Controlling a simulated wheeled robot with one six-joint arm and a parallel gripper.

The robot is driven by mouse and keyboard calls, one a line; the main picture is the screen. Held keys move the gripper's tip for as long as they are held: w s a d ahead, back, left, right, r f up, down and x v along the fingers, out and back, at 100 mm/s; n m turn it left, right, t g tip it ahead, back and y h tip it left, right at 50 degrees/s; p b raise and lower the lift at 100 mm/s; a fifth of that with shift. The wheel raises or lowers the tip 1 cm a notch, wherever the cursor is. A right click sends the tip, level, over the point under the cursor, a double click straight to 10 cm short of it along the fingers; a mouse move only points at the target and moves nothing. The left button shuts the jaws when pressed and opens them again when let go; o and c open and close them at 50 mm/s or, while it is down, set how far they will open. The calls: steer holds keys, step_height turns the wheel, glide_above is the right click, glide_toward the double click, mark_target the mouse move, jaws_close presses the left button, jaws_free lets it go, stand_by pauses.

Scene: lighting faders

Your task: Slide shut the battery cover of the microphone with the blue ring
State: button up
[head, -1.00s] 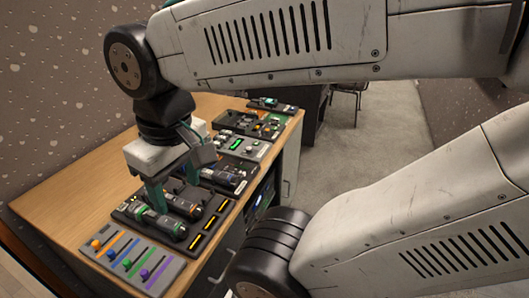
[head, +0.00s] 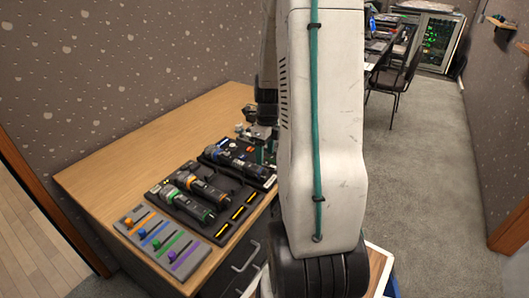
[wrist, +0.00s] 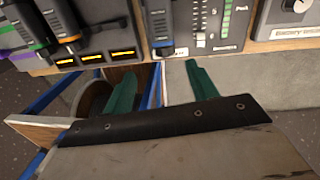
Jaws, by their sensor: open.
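In the head view, a dark microphone with a blue ring (head: 223,143) lies on a black tray behind two others. Its battery cover is too small to make out. It seems to be the dark microphone (wrist: 160,20) at the top middle of the wrist view, where the frame cuts it off. My gripper (wrist: 160,70) is open and empty, its two green fingers apart and pointing towards the desk edge below that microphone. In the head view my arm hides most of the gripper.
Nearer microphones have an orange ring (head: 190,181) and a green ring (head: 206,216). A fader panel (head: 160,238) lies at the desk's front. The desk's left part (head: 130,170) is bare.

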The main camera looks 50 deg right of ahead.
mark_target(252, 165)
steer(key=shift+s+d+f+m, duration=0.15)
steer(key=shift+d+f+m, duration=0.25)
steer(key=shift+f, duration=0.5)
steer(key=f, duration=0.7)
steer(key=shift+a, duration=0.35)
steer(key=shift+r, duration=0.1)
steer(key=c, duration=1)
steer(key=shift+w+a, duration=0.2)
steer(key=shift+w, duration=2.65)
steer(key=shift+c, duration=0.2)
steer(key=o, duration=1)
